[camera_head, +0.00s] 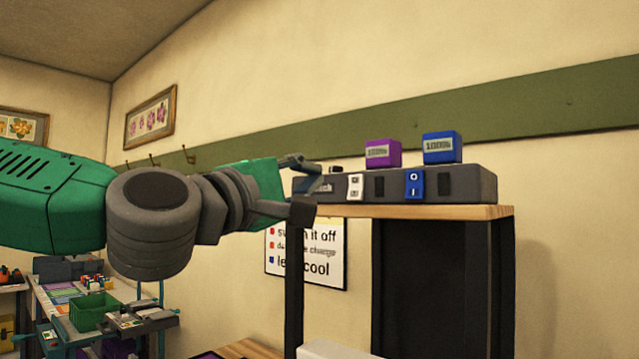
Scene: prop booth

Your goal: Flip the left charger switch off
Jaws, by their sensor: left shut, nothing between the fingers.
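A long dark grey charger (465,184) lies on a wooden-topped stand. Its left switch is white (355,187) and its right switch is blue (414,184), with O and I marks. Which way the white switch is tilted is too small to tell. A purple battery (382,153) and a blue battery (442,147) stand up from the charger's top. My left gripper (311,188) is shut and empty at the charger's left end, just left of the white switch. It hides part of that end; contact cannot be told. My right gripper is out of view.
The stand's wooden top (470,212) rests on dark posts. A sign (306,255) hangs on the wall behind my left gripper. At lower left is a workbench with a green crate (94,312).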

